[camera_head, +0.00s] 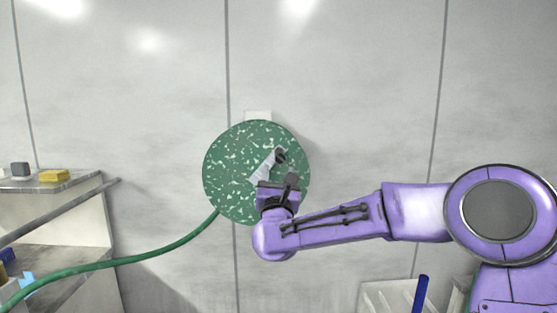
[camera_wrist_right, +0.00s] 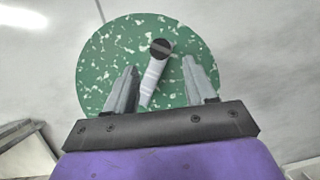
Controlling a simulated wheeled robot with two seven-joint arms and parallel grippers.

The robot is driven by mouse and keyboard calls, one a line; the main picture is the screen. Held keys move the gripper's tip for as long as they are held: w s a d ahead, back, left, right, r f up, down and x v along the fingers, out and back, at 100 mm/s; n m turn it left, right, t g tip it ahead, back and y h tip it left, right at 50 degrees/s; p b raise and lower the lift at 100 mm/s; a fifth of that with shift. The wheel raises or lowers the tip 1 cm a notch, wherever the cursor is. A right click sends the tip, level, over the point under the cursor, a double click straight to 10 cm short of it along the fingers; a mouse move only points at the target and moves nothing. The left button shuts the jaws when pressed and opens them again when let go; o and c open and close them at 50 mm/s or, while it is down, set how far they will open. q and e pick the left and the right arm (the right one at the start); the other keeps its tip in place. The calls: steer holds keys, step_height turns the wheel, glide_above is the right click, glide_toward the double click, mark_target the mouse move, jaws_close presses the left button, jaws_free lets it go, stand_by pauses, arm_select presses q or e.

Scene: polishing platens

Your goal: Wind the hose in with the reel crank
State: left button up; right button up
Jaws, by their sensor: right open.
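The hose reel (camera_head: 232,165) is a round green disc with white flecks on the wall; it also fills the middle of the right wrist view (camera_wrist_right: 105,60). Its grey crank arm (camera_head: 265,165) slants up to the right and ends in a dark knob (camera_head: 281,156). The green hose (camera_head: 150,255) runs from the reel's lower left down to the lower left corner. My right gripper (camera_head: 279,182) is open in front of the reel's lower right. In the right wrist view its fingers (camera_wrist_right: 163,82) stand on either side of the crank arm (camera_wrist_right: 153,80), with the knob (camera_wrist_right: 161,49) beyond them. My left gripper is not in view.
A metal shelf (camera_head: 90,178) at the left carries a yellow block (camera_head: 54,175) and a small grey object (camera_head: 20,169). A pale bin (camera_head: 385,295) with a blue stick (camera_head: 420,294) stands at the lower right. The wall around the reel is bare.

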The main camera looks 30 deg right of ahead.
mark_target(280, 150)
steer(key=w+d+r+p, duration=0.3)
steer(key=shift+w+d+r, duration=0.1)
steer(key=shift+w+r, duration=0.1)
steer(key=shift+r, duration=0.05)
steer(key=w, duration=0.1)
steer(key=w+d+p, duration=0.1)
steer(key=w, duration=0.1)
steer(key=shift+w+d+r, duration=0.1)
steer(key=shift+d+r, duration=0.05)
steer(key=shift+d, duration=0.15)
steer(key=shift+s, duration=0.2)
jaws_close()
steer(key=shift+a+r, duration=0.1)
